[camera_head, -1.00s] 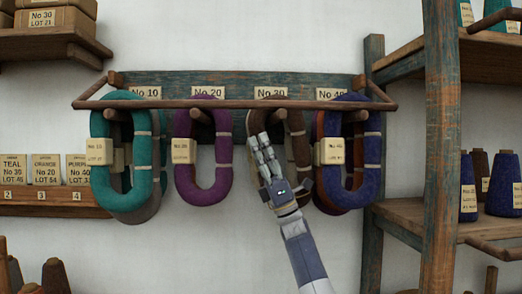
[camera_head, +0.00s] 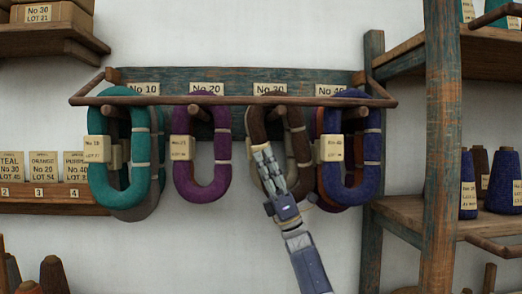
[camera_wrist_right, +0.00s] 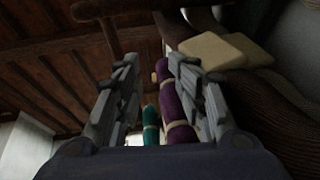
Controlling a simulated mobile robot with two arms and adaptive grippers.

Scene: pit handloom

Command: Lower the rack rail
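The rack rail (camera_head: 235,101) is a thin brown wooden bar. It runs level across the front of the wall rack (camera_head: 236,77), above the hanging yarn hanks, joined at both ends by side arms. My right gripper (camera_head: 263,150) is below the rail, in front of the brown No 30 hank (camera_head: 297,150), and does not touch the rail. In the right wrist view its two fingers (camera_wrist_right: 158,90) stand apart with nothing held between them. Purple (camera_wrist_right: 175,105) and teal (camera_wrist_right: 150,122) hanks show beyond the gap. My left gripper is not in view.
Teal (camera_head: 144,150), purple (camera_head: 203,195) and blue (camera_head: 368,180) hanks hang on pegs with tags. A wooden post (camera_head: 440,150) and shelves with yarn cones stand at right. A card shelf (camera_head: 45,196) is at left. Bare wall lies below the hanks.

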